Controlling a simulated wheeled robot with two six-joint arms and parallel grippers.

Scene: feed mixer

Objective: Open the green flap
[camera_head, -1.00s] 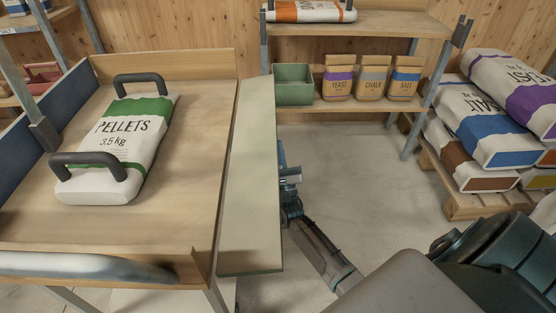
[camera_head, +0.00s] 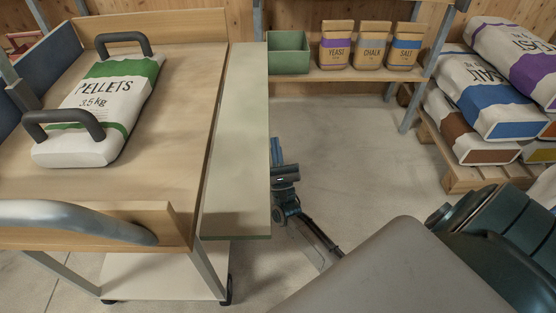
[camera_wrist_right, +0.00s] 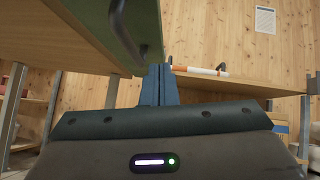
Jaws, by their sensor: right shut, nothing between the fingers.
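The green flap (camera_head: 238,140) is a long pale green board along the right side of the wooden table. Seen from above it looks roughly level. The right wrist view shows its green underside (camera_wrist_right: 98,18) with a dark bar handle (camera_wrist_right: 118,20). My right gripper (camera_head: 276,150) is by the flap's outer edge, partly hidden by it. In the right wrist view its fingers (camera_wrist_right: 158,72) are shut and empty, pointing up close beside the flap and handle. I cannot tell whether they touch. My left gripper is not in view.
A pellets bag (camera_head: 105,110) with two dark handles lies on the table (camera_head: 165,150). A green bin (camera_head: 289,53) and paper bags (camera_head: 371,45) stand on a shelf at the back. Stacked sacks (camera_head: 490,100) rest on a pallet at right. The floor (camera_head: 350,150) between is clear.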

